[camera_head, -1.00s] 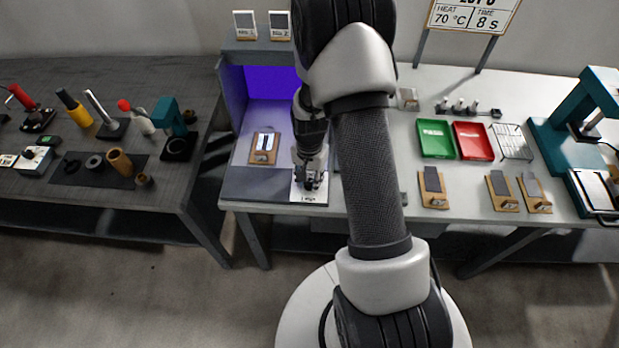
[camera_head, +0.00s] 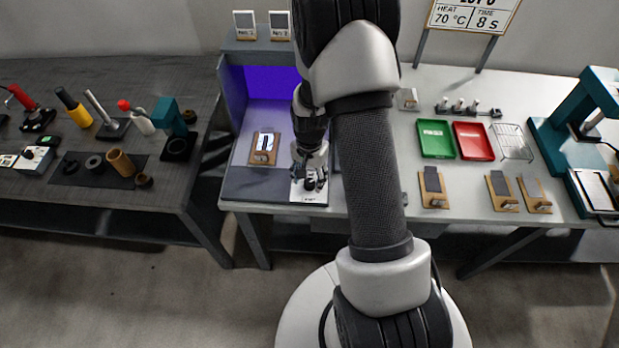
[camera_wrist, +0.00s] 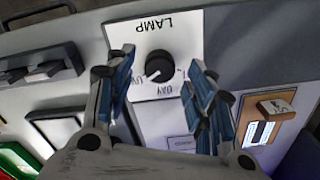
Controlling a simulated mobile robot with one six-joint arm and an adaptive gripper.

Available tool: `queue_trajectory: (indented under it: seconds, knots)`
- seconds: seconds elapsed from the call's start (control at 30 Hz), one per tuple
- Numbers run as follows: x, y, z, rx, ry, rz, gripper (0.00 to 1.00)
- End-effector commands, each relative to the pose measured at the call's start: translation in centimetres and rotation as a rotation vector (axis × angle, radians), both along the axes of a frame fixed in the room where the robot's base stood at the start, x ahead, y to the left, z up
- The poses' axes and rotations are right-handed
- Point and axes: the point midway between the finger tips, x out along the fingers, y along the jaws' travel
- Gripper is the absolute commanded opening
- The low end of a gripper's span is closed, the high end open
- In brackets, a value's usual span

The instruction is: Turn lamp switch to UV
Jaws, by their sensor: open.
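The lamp switch is a round black knob (camera_wrist: 158,65) on a white panel (camera_wrist: 178,40) marked LAMP, which appears upside down in the wrist view. A pale mark on the knob points to the lower left in that view. Small labels lie around it, with what looks like UV at its lower left and DAY below; the right side is partly covered. My gripper (camera_wrist: 162,72) is open, its blue-padded fingers on either side of the knob. I cannot tell whether they touch it. In the head view, my gripper (camera_head: 310,178) is over the white panel (camera_head: 309,197), hiding the knob.
A green tray (camera_head: 436,153) and red tray (camera_head: 487,156) stand to the right. A dark bench (camera_head: 60,135) with tools is at the left.

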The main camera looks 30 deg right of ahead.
Motion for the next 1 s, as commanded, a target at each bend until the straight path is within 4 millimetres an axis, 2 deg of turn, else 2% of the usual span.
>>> queue_trajectory:
  seconds: [0.3, 0.5, 0.7, 1.0]
  knots:
    - [0.1, 0.0, 6.8, -0.002, -0.005, 0.0, 0.5]
    - [0.1, 0.0, 9.8, -0.001, -0.003, 0.0, 0.5]
    - [0.0, 0.0, 10.9, 0.0, 0.0, 0.0, 0.5]
    - [0.0, 0.0, 10.9, 0.001, 0.001, 0.0, 0.5]
